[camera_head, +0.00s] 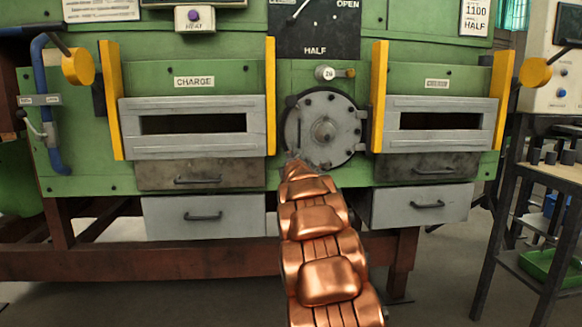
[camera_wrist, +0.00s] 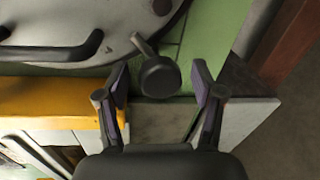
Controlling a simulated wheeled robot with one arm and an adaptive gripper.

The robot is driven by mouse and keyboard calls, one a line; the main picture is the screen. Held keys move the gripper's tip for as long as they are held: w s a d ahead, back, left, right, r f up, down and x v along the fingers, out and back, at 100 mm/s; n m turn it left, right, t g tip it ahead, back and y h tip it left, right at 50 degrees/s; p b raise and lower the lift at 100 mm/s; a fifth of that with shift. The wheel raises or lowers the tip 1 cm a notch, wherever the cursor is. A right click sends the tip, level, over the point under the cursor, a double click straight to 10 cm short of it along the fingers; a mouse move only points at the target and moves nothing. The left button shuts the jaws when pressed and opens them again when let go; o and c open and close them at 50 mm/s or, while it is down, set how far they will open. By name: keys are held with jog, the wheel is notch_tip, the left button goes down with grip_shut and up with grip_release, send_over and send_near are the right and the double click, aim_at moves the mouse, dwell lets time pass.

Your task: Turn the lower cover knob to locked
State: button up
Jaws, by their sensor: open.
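The round grey bolted cover (camera_head: 318,108) is on the green furnace front, between the two slotted doors. In the wrist view, part of the cover (camera_wrist: 65,22) fills the upper left. A short lever ending in a dark round knob (camera_wrist: 160,76) juts from near its edge, beside a bolt. My gripper (camera_wrist: 160,68) is open, with one finger on each side of this knob and visible gaps to both. I cannot tell whether the knob is level with the fingertips in depth. In the head view, my copper-coloured arm hides the cover's lower left edge and the gripper.
A dark curved handle (camera_wrist: 55,52) on the cover is left of the knob. A yellow post (camera_wrist: 55,103) lies below it. In the head view, another small lever (camera_head: 338,73) sits above the cover, and drawers (camera_head: 203,216) sit below. A side table (camera_head: 553,171) stands right.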

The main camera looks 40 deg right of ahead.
jog(key=v, duration=1.1)
jog(key=shift+s+a, duration=0.2)
jog(key=shift+s, duration=0.1)
dwell(0.5)
jog(key=s+a+r+m+g+y+p, duration=0.3)
jog(key=s+a+m+g+p, duration=0.1)
jog(key=s+a+p, duration=0.7)
jog(key=s+a+r+m+g+y+p, duration=0.2)
jog(key=s+a+g+p, duration=0.4)
jog(key=s+a+p, duration=0.5)
jog(key=s+a+r+m+g+y+p, duration=0.3)
jog(key=s+a+p, duration=0.9)
jog(key=s+a, duration=0.6)
jog(key=a+m+g+y, duration=0.1)
jog(key=a+m+y, duration=0.1)
jog(key=a, duration=0.3)
jog(key=shift+r+m+g, duration=0.35)
jog(key=shift+m+g, duration=0.05)
jog(key=shift+m, duration=0.3)
